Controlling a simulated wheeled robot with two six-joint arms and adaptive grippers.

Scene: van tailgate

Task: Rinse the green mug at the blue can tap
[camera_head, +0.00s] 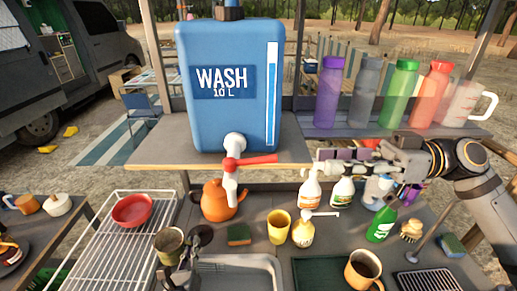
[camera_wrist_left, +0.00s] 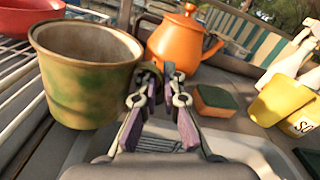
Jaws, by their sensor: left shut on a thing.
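The blue can (camera_head: 230,85), marked WASH 10 L, stands on a shelf. Its white tap (camera_head: 232,180) with a red lever (camera_head: 255,160) hangs over the shelf's front edge. The green mug (camera_head: 170,244), mottled and worn, is upright at the lower left, left of and below the tap. In the left wrist view the mug (camera_wrist_left: 85,75) is at the left. My left gripper (camera_head: 187,262) is shut on the mug's right side, at its handle; the fingers (camera_wrist_left: 162,85) hide most of the handle. My right gripper (camera_head: 318,162) points left, just right of the lever's tip, apparently not touching; its opening is unclear.
A sink (camera_head: 238,262) lies below the tap. An orange teapot (camera_head: 218,200) stands behind it, with a sponge (camera_head: 239,235) and yellow cup (camera_head: 279,226) nearby. A wire rack (camera_head: 120,245) with a red bowl (camera_head: 132,210) is at left. Several bottles crowd the right.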

